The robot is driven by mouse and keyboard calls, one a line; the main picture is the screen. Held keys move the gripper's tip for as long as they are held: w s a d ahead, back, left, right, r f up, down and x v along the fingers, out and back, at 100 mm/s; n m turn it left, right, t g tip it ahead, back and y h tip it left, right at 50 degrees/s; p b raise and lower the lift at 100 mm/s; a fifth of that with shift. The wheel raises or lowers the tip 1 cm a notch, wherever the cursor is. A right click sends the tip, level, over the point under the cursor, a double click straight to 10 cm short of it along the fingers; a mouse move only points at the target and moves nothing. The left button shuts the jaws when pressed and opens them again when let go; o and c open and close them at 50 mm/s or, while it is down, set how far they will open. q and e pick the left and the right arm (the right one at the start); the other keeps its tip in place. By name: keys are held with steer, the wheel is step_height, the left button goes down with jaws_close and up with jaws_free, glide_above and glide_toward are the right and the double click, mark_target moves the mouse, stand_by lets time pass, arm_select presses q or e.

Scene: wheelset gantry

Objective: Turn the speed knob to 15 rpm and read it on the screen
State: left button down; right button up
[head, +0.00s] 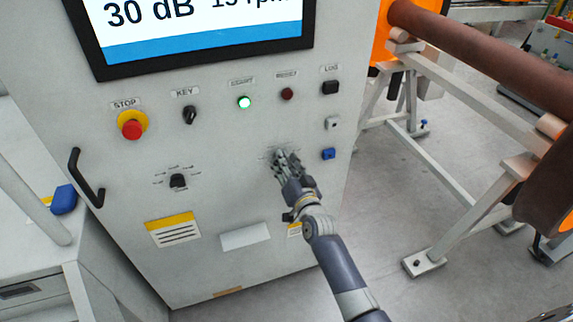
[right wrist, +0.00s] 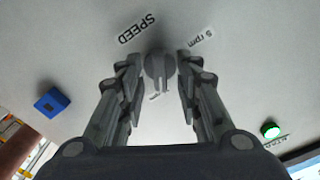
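The speed knob (right wrist: 158,66) is a round grey knob on the panel, under a SPEED label (right wrist: 137,29), in the right wrist view. A second label (right wrist: 201,39) ending in "5 rpm" is partly hidden by a finger. My right gripper (head: 284,157) is at the panel, and its fingers (right wrist: 157,70) stand apart on both sides of the knob, with a narrow gap visible at each side. In the head view the gripper hides the knob. The screen (head: 200,30) shows "30 dB" and what looks like "15 rpm", with the tops cut off. My left gripper is out of view.
The panel carries a red stop button (head: 132,129), a key switch (head: 190,114), a lit green start button (head: 244,102), another selector knob (head: 178,181) and a blue part (head: 328,154). A black handle (head: 86,178) sits at left. A wheelset stand (head: 440,150) is at right.

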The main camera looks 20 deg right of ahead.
steer(key=shift+s, duration=0.15)
steer(key=s, duration=1.1)
steer(key=shift+s+d, duration=0.2)
steer(key=shift+s, duration=0.2)
steer(key=s+a+f+n+g, duration=0.1)
steer(key=s+f+g, duration=0.3)
steer(key=f, duration=0.8)
steer(key=s+f+n+g, duration=0.2)
steer(key=s+f, duration=0.5)
steer(key=f, duration=0.5)
steer(key=s+a+f+n+g, duration=0.1)
steer(key=s+f+g, duration=0.3)
steer(key=f, duration=0.7)
steer(key=s+d+f+n+g, duration=0.1)
steer(key=s+f, duration=0.4)
steer(key=s, duration=0.6)
steer(key=s+d+f+n+g, duration=0.1)
steer(key=s+d+f+g, duration=0.1)
steer(key=s+f, duration=0.4)
steer(key=s+d+f+n+g, duration=0.2)
steer(key=s+f+g, duration=0.2)
steer(key=s, duration=1.2)
steer(key=shift+f+h, duration=0.3)
steer(key=shift+f, duration=0.5)
steer(key=shift+d, duration=0.1)
